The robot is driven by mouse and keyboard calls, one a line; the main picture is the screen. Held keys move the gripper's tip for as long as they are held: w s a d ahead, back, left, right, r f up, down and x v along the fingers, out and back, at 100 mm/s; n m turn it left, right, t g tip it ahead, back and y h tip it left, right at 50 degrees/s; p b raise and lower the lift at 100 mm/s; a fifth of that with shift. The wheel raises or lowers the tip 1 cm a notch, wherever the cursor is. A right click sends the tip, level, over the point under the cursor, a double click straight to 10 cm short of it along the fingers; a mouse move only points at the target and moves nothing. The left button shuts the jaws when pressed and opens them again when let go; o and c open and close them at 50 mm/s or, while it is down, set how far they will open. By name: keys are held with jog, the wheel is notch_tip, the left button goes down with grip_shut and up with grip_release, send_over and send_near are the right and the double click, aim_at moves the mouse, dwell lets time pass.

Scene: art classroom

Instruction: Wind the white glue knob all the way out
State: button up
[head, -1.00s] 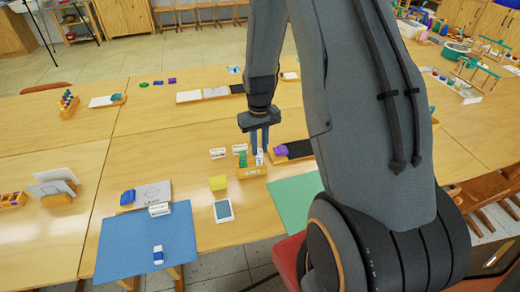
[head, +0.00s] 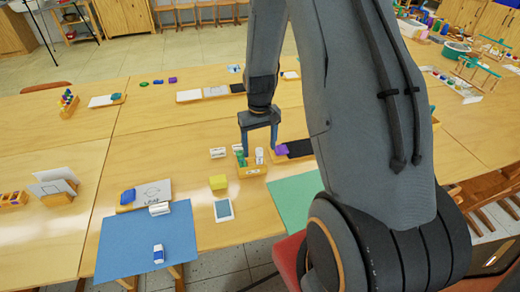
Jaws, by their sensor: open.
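A small wooden holder (head: 252,171) stands on the table near the middle. A white glue stick (head: 259,156) stands upright at its right side, and a green piece (head: 240,160) stands at its left. My gripper (head: 260,150) points down over the holder with its fingers spread wide. In the picture the white glue stick shows between the two fingers, and the left finger overlaps the green piece. I cannot tell whether either finger touches anything. The knob is too small to make out.
A white block (head: 218,153) and a yellow cube (head: 218,183) stand left of the holder. A purple piece (head: 282,150) lies close to its right. A white tablet-like card (head: 223,210), a blue sheet (head: 130,250) and a green sheet (head: 295,200) lie nearer.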

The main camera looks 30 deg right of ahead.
dwell(0.3)
jog(key=n+p, duration=0.1)
jog(key=n, duration=0.4)
jog(key=shift+n+p, duration=0.3)
jog(key=shift+n, duration=0.1)
jog(key=n+p, duration=0.1)
jog(key=n, duration=0.4)
jog(key=shift+n, duration=0.3)
jog(key=shift+w, duration=0.1)
jog(key=c, duration=1.5)
